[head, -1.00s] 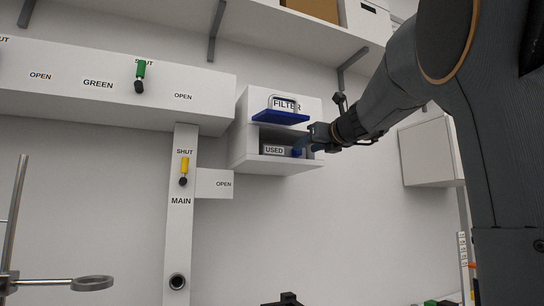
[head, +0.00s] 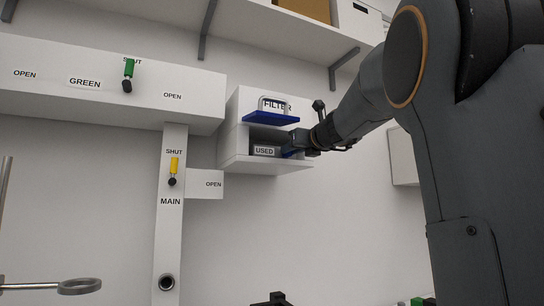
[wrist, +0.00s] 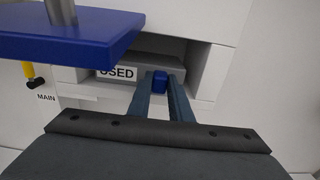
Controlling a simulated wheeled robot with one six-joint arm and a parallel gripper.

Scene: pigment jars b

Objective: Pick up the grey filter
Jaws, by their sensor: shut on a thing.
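The grey filter (wrist: 158,63) sits inside the opening of the white filter box (head: 232,144). A plate marked USED (wrist: 116,73) is at its left front, and a blue tab (wrist: 160,82) sticks out of its front. My gripper (wrist: 160,88) is shut on this tab, one finger on each side. In the head view my gripper (head: 292,147) reaches into the opening from the right. The back of the filter is hidden in the box.
A blue flap (head: 271,118) with a metal handle juts out just above the opening. A green lever (head: 128,73) and a yellow lever (head: 174,167) are on the left. A ring stand (head: 80,286) is at lower left. A shelf runs above.

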